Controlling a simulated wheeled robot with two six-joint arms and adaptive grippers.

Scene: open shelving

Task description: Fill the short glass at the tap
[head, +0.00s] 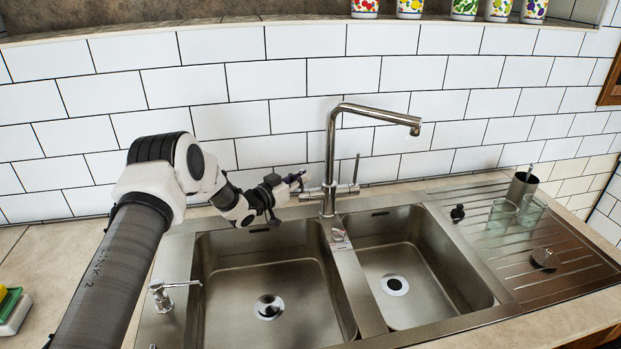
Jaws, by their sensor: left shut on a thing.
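The tap (331,150) stands behind the sink, its spout turned right over the right basin. Its right lever (357,168) stands upright. My left gripper (297,179) is at the left side of the tap base, shut on what looks like the tap's left handle, which the fingers mostly hide. Two clear glasses, one (502,215) and another (531,209), stand on the drainboard at the right; I cannot tell clearly which is shorter. No glass is under the spout. My right gripper is not in view.
The left basin (235,285) and right basin (440,270) are empty. A dark metal cup (521,187) stands behind the glasses. A soap dispenser (163,296) is at front left.

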